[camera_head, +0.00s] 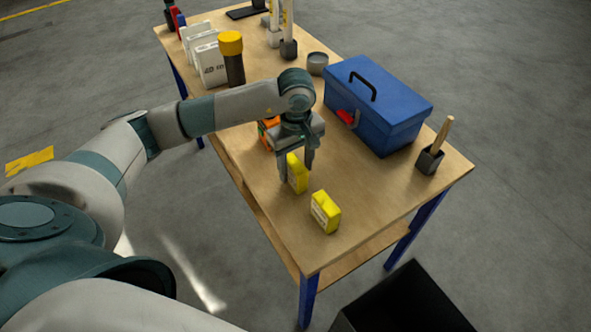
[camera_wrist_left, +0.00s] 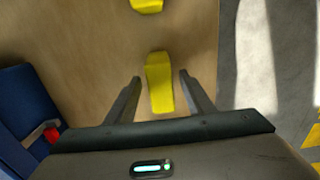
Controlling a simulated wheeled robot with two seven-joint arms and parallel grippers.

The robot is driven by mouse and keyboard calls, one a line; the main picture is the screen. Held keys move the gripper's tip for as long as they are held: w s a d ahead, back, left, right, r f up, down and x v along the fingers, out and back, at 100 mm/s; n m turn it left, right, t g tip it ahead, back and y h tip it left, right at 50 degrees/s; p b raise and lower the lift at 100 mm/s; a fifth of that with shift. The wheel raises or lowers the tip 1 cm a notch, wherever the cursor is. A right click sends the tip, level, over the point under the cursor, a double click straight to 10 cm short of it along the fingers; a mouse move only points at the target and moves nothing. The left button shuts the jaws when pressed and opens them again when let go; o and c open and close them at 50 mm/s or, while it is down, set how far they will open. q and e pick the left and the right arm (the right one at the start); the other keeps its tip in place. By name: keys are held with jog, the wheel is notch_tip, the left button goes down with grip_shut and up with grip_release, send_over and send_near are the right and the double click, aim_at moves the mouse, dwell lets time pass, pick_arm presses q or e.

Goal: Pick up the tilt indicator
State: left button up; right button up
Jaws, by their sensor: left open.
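Two small yellow blocks that look like tilt indicators stand on the wooden table. One yellow block (camera_head: 298,175) is under my left gripper (camera_head: 296,170); the other yellow block (camera_head: 326,212) stands closer to the table's near corner, with a pale label on its side. My left gripper points down and is open. In the left wrist view the first block (camera_wrist_left: 159,84) lies between the two spread fingers, with a gap on both sides, and the second block (camera_wrist_left: 147,5) shows at the top edge. My right gripper is not in view.
A blue toolbox (camera_head: 384,108) stands right of my left gripper, and a dark holder with a wooden handle (camera_head: 431,158) is beside it. An orange object (camera_head: 266,131) is partly hidden behind my gripper. A yellow-capped dark cylinder (camera_head: 232,60) stands farther back. The near table corner is clear.

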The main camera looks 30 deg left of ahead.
pick_arm(q)
jog(key=shift+s+f+p, duration=0.1)
jog(key=shift+f+p, duration=0.35)
jog(key=shift+f, duration=1.05)
grip_shut()
jog(key=shift+r, duration=0.1)
notch_tip(320, 180, up, 9)
jog(key=b, duration=0.3)
jog(key=shift+f+b, duration=0.2)
jog(key=shift+b, duration=0.1)
jog(key=shift+r, duration=0.65)
